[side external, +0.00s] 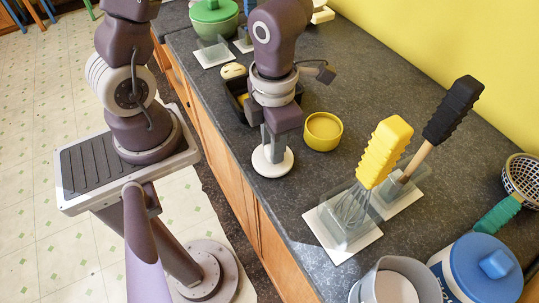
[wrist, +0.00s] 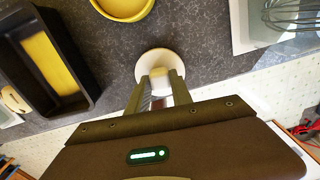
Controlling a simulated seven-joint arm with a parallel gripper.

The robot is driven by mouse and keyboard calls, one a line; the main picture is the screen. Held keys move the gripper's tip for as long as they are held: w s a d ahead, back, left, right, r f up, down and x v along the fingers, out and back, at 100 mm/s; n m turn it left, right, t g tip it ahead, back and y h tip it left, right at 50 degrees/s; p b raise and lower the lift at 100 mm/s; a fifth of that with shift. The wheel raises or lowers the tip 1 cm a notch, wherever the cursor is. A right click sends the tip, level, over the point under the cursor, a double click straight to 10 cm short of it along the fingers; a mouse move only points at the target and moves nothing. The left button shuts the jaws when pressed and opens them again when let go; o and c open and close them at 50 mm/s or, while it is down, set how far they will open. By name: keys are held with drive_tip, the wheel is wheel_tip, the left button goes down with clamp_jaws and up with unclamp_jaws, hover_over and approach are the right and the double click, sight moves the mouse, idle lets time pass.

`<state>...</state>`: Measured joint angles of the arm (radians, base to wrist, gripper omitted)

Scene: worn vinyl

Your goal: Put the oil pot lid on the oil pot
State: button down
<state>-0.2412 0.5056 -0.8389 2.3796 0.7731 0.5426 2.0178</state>
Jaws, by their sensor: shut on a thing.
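My gripper (side external: 272,148) is shut on a round white lid (side external: 273,163) with a small knob, its disc facing down. The lid is near the counter's front edge; whether it touches the counter is unclear. In the wrist view, my gripper's fingers (wrist: 159,88) close around the knob and the white lid (wrist: 153,60) shows beyond them. A round yellow pot (side external: 323,133), open at the top, stands to the right of the lid, apart from it. I take it as the oil pot, but cannot be sure. It shows partly at the wrist view's top edge (wrist: 123,10).
A black rectangular tin (wrist: 78,75) with yellow contents stands close to the lid. Whisk and brush holders (side external: 345,225), a grey cup (side external: 370,290) and a blue-lidded jar (side external: 478,280) are at right. A green-lidded pot (side external: 214,14) is at the back. Counter between lid and yellow pot is clear.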

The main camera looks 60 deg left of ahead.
drive_tip(key=shift+r, duration=0.25)
drive_tip(key=shift+r, duration=1.7)
drive_tip(key=shift+w+r, duration=0.2)
drive_tip(key=shift+r, duration=1.95)
drive_tip(key=shift+w+a+f, duration=0.1)
drive_tip(key=shift+w+f, duration=0.4)
drive_tip(key=shift+w, duration=1.55)
drive_tip(key=shift+w+a+f, duration=0.1)
drive_tip(key=shift+w+f, duration=0.45)
drive_tip(key=shift+w, duration=1.45)
drive_tip(key=shift+w+f, duration=0.5)
drive_tip(key=shift+w, duration=1.55)
drive_tip(key=shift+f, duration=0.4)
drive_tip(key=shift+f, duration=0.55)
